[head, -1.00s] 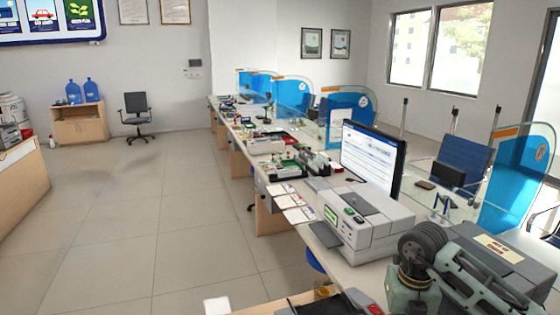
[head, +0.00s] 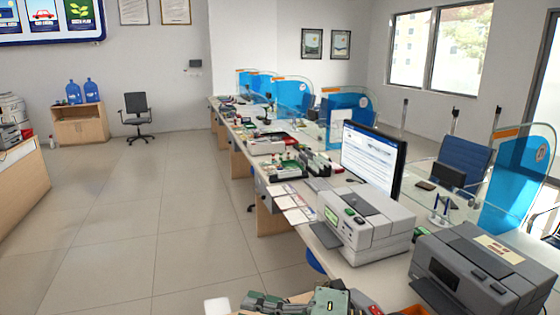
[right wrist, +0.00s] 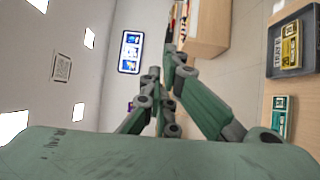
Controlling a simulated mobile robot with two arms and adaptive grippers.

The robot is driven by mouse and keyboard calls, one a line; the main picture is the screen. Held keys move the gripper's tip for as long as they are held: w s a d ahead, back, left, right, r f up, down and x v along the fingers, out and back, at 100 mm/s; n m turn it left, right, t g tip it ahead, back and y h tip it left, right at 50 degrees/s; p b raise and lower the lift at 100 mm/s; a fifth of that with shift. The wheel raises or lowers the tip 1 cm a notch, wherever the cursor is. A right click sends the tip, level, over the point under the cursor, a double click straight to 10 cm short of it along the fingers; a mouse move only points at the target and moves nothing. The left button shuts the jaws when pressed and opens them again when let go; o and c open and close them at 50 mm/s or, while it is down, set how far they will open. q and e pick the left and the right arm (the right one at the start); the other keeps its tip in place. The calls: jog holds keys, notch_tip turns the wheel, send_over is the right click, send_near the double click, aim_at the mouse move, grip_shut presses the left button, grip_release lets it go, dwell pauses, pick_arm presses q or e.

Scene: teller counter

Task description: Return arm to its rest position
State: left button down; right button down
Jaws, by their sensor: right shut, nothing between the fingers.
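My right gripper (right wrist: 163,68) has green fingers with dark grey joints. In the right wrist view its fingers come together and are shut, with nothing held between them. The wrist is turned so that the room lies sideways in that view. In the head view, grey-green parts of my arm show low at the bottom edge, partly cut off by the frame. My left gripper is not in view.
A grey printer (head: 480,272), a counting machine (head: 362,228) and a monitor (head: 372,160) stand on the long counter. The right wrist view shows a dark tray (right wrist: 301,66) with a yellow pack (right wrist: 290,43) in it, and a green pack (right wrist: 279,115). Open tiled floor (head: 150,220) lies left.

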jog(key=w+d+r+m+t+h, duration=0.25)
jog(key=d+m+t+h, duration=0.25)
jog(key=d+m+t, duration=0.4)
jog(key=w+d+r+m+t+h, duration=0.1)
jog(key=w+d+m+t+h, duration=0.3)
jog(key=m+t, duration=0.5)
jog(key=s+d+f+m+g+h, duration=0.2)
jog(key=d+f+m+g+h, duration=0.25)
jog(key=d+f+m, duration=0.2)
jog(key=s+d+f+m+g+h, duration=0.3)
jog(key=d+f+m+h, duration=0.2)
jog(key=f, duration=0.3)
jog(key=s+f+m+g+y, duration=0.1)
jog(key=s+f+g, duration=0.5)
jog(key=s+f, duration=0.45)
jog(key=s+f+m+g, duration=0.1)
jog(key=s+f+g, duration=0.55)
jog(key=s, duration=0.65)
notch_tip(320, 180, down, 28)
jog(key=s+r+b, duration=0.1)
jog(key=s+b, duration=0.1)
jog(key=s+d+f+g+b, duration=0.1)
jog(key=s+d+f, duration=0.2)
jog(key=s+f, duration=1.4)
jog(key=shift+d+f+n, duration=0.15)
jog(key=shift+f+n, duration=0.2)
jog(key=shift+f, duration=0.15)
